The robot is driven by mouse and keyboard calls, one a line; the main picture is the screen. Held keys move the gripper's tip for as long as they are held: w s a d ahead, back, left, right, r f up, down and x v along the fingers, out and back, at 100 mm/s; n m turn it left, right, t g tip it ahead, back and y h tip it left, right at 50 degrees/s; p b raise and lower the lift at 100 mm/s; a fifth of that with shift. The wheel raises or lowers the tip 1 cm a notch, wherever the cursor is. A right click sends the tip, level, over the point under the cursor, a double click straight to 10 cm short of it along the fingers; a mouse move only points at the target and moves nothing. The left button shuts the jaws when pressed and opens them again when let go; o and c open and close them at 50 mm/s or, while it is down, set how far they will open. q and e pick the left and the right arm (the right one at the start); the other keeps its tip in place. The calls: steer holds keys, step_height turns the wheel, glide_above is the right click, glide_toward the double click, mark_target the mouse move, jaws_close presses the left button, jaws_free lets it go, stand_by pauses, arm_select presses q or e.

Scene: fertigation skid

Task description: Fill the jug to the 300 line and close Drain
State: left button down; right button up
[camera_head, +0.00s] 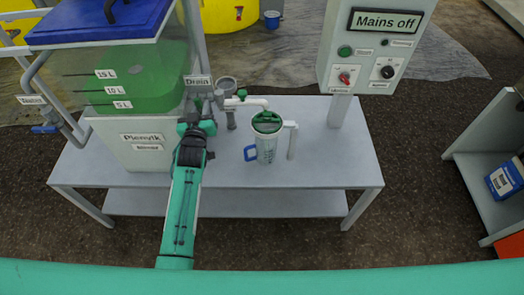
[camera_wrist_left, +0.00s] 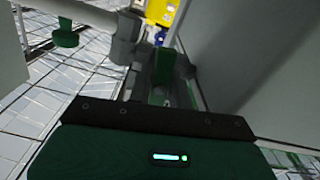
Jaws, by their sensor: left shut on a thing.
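The jug (camera_head: 267,150) stands upright on the bench in the head view, with a blue handle on its left. Green shows inside its top; I cannot read its lines or the level. A pale spout (camera_head: 250,102) ends just above its rim. The Drain label (camera_head: 198,81) is on the pipework at the tank's right side. My left gripper (camera_head: 196,118) is just below this label, shut on the Drain valve handle, which it mostly hides. In the left wrist view a green part (camera_wrist_left: 163,80) shows ahead of the gripper. My right gripper is not in view.
The tank (camera_head: 135,145) with green liquid and level marks stands left of my arm. A control box (camera_head: 375,50) reading "Mains off" stands on a post at the bench's right. The bench (camera_head: 335,165) is clear right of the jug. A shelf with a blue container (camera_head: 505,178) is far right.

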arm_select(q)
steer(key=n+p, duration=0.1)
steer(key=n, duration=0.4)
steer(key=shift+r, duration=0.1)
steer(key=n+p, duration=0.1)
steer(key=n, duration=0.3)
steer(key=shift+n, duration=0.3)
stand_by(1.6)
steer(key=shift+m+p, duration=0.65)
steer(key=shift+m, duration=0.55)
steer(key=shift+m+p, duration=0.3)
steer(key=shift+m, duration=1.8)
